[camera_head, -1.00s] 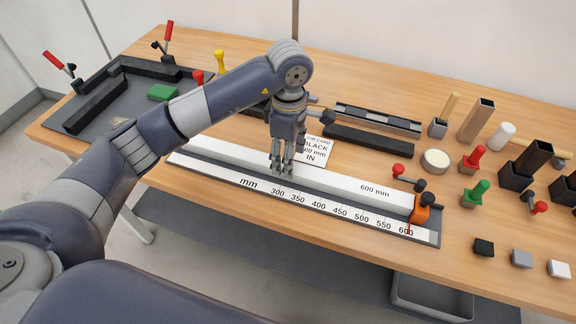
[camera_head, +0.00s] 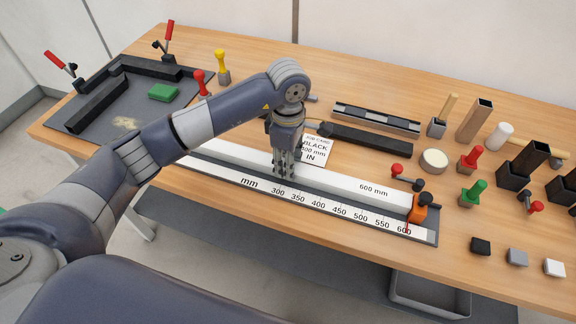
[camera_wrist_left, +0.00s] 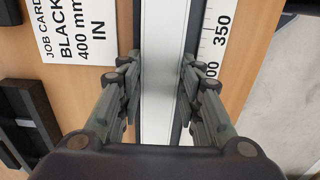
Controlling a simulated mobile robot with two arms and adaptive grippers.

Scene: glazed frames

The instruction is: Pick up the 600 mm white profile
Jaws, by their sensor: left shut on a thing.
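The white profile (camera_head: 335,188), marked 600 mm, lies along the measuring ruler (camera_head: 323,204) on the bench. Its right end is at the orange stop (camera_head: 419,207), near the 600 mark. My left gripper (camera_head: 284,175) is down at the profile near the 300 mark, with fingers on either side. In the left wrist view, the fingers (camera_wrist_left: 160,100) are shut on the white profile (camera_wrist_left: 163,45), which runs between them. My left arm hides part of the profile's left stretch. My right gripper is not in view.
A job card (camera_head: 316,150) reading BLACK 400 mm IN lies just behind the profile. A black profile (camera_head: 368,140) lies behind it. A dark fixture board with red-handled clamps and a green block (camera_head: 163,92) is at the left. Posts, knobs and small blocks crowd the right.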

